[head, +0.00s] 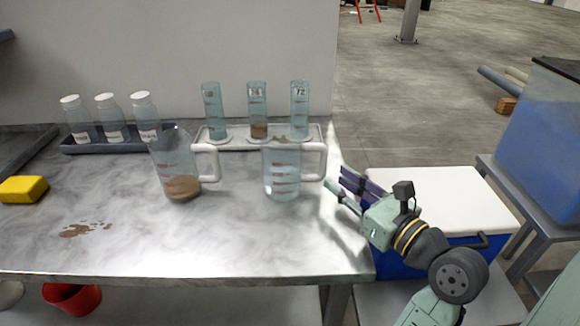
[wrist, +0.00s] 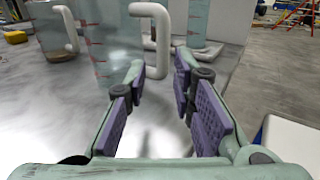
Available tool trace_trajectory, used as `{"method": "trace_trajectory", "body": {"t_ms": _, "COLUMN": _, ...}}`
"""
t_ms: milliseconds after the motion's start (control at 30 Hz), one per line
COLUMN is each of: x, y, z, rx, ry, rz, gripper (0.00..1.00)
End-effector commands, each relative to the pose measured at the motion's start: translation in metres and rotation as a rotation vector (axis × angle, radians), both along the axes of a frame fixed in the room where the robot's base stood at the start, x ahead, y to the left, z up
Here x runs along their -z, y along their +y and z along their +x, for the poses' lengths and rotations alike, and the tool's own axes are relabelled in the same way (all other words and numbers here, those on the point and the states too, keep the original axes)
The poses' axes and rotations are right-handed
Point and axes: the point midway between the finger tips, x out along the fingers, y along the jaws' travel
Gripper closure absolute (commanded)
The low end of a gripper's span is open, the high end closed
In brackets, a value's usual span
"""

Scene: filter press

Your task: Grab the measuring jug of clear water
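The measuring jug of clear water (head: 281,180) stands upright on the metal table, its white handle (head: 313,161) toward the right. A second jug (head: 181,187) with brown sediment at its bottom stands to its left. My gripper (head: 343,186) is just right of the clear jug's handle, near the table's right edge. In the wrist view my gripper (wrist: 158,78) has its purple-padded fingers apart with nothing between them. There the clear jug's handle (wrist: 152,62) is ahead of the fingers, and its body (wrist: 103,42) is to the left. The handle appears untouched.
A pale rack (head: 235,145) with three cylinders stands behind the jugs. Three white-capped bottles (head: 109,120) stand in a dark tray at the back left. A yellow sponge (head: 22,189) and a brown spill (head: 84,230) are at left. A white-lidded blue cooler (head: 440,196) is right of the table.

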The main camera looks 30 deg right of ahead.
Motion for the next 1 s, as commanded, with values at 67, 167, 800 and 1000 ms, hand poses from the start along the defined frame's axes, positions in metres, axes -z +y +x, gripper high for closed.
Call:
{"method": "trace_trajectory", "body": {"t_ms": 67, "x": 0.0, "y": 0.001, "z": 0.008, "rx": -0.002, "ry": 0.0, "rz": 0.0, "gripper": 0.77}}
{"method": "trace_trajectory", "body": {"t_ms": 167, "x": 0.0, "y": 0.001, "z": 0.013, "rx": 0.0, "ry": 0.0, "rz": 0.0, "gripper": 0.77}}
{"method": "trace_trajectory", "body": {"t_ms": 800, "x": -0.001, "y": 0.0, "z": 0.063, "rx": 0.001, "ry": 0.0, "rz": 0.0, "gripper": 0.77}}
{"method": "trace_trajectory", "body": {"t_ms": 1000, "x": -0.001, "y": 0.0, "z": 0.063, "rx": 0.001, "ry": 0.0, "rz": 0.0, "gripper": 0.91}}
